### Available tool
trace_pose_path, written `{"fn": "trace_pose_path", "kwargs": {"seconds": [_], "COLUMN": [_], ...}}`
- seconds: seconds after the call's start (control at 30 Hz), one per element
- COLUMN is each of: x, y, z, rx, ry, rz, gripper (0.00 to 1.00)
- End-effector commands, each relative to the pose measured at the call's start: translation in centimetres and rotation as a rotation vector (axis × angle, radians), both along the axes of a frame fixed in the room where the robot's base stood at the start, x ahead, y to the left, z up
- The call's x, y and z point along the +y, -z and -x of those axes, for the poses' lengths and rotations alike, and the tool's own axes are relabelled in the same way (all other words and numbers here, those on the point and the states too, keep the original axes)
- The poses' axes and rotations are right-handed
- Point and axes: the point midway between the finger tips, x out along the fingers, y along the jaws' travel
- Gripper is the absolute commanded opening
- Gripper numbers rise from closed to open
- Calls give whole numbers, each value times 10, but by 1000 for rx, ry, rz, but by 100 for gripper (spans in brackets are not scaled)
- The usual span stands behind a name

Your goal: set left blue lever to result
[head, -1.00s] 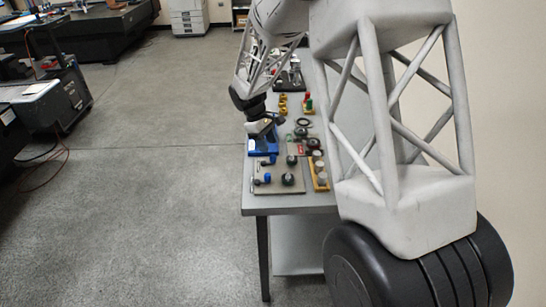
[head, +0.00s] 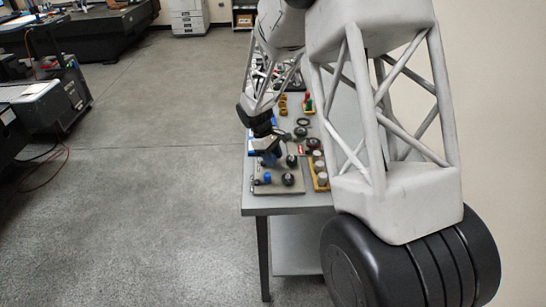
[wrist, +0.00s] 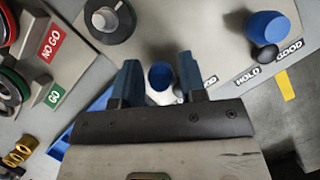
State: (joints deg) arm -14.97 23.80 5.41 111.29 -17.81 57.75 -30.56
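My gripper (wrist: 160,78) is open in the wrist view, its two blue fingers spread. A blue cylindrical lever top (wrist: 160,75) shows in the gap between them, with a pale base below it. I cannot tell whether the fingers touch it. A second blue lever (wrist: 267,25) with a dark ball beside it stands at the upper right, near the printed words HOLD and GOOD. Another label beside the right finger is partly hidden. In the head view my gripper (head: 270,160) is low over the grey panel (head: 268,190), where a blue knob (head: 267,178) shows in front of it.
A dark round knob (wrist: 108,18) stands on the panel left of the fingers. Ring gauges by a red NO GO label (wrist: 54,40) and a green GO label lie further left. Brass rings (wrist: 20,151) and a blue tray edge (wrist: 75,135) are at the lower left.

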Motion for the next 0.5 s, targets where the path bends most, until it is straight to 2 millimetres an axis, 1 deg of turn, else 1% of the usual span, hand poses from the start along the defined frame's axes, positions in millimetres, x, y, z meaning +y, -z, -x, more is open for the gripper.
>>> {"fn": "trace_pose_path", "kwargs": {"seconds": [0.03, 0.2, 0.23, 0.5], "x": [0, 0, 0, 0], "y": [0, 0, 0, 0], "z": [0, 0, 0, 1], "rx": [0, 0, 0, 0], "ry": [0, 0, 0, 25], "rz": [0, 0, 0, 0], "gripper": [31, 5, 3, 2]}}
